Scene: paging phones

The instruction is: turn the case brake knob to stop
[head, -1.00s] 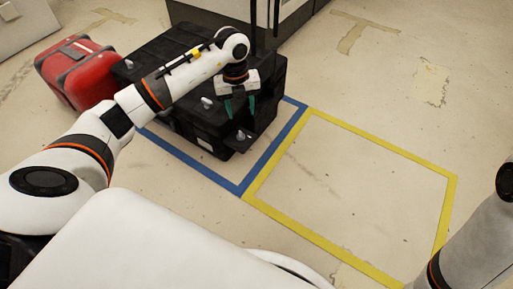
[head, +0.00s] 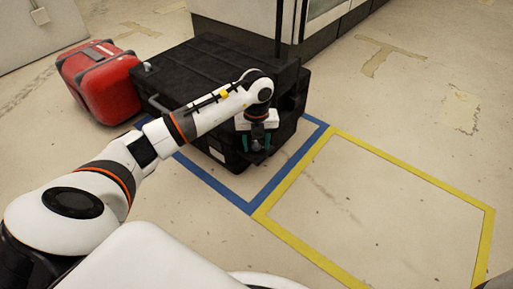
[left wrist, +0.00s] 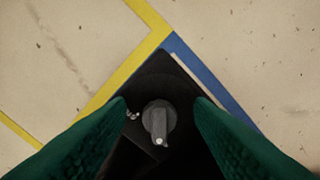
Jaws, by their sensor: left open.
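The black case (head: 190,62) stands on the floor inside a blue-taped square. Its brake knob (left wrist: 158,122) is a grey round knob with a raised grip bar, on a dark ledge at the case's near right corner. My left gripper (head: 257,142) is over that ledge, pointing down. In the left wrist view its two green fingers (left wrist: 160,106) are open, one on each side of the knob, with a visible gap to it. In the head view the knob is mostly hidden between the fingers. My right gripper is out of view.
A red case (head: 105,85) stands close to the black case's left side. A yellow-taped square (head: 375,215) to the right is empty. A large grey cabinet (head: 330,28) stands behind the black case. Open floor lies to the right.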

